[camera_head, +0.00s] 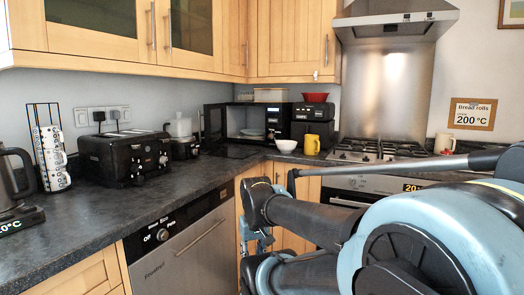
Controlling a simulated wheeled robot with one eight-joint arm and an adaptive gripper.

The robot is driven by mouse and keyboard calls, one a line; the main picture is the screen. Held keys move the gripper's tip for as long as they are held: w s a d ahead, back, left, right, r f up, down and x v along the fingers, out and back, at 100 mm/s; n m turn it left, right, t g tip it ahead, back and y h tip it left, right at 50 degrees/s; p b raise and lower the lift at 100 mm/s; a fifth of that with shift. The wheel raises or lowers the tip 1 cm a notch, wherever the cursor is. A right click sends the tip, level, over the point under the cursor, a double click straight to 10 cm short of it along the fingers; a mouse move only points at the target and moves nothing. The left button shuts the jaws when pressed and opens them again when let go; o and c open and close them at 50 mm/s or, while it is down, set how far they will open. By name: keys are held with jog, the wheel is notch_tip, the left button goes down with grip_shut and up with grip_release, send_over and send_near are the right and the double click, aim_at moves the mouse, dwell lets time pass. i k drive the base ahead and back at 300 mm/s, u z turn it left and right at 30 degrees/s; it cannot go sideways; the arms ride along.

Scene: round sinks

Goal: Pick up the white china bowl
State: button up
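A small white bowl (286,146) sits upright on the dark worktop (120,205) near the inner corner. It stands just left of a yellow mug and in front of black appliances. Its rim and front side show clearly, with nothing across it. My arm fills the lower right of the view, below and to the right of the bowl. I cannot make out my gripper's fingers in this view.
A yellow mug (312,145) is close beside the bowl. Behind are an open microwave (216,124) and a black appliance (312,112) topped by a red bowl (316,97). A hob (375,151) is right; a toaster (125,158) and kettle (14,180) are left.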

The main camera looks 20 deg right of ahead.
aim_at(287, 146)
jog(key=z, duration=0.2)
jog(key=i, duration=1.1)
jog(key=z, duration=0.6)
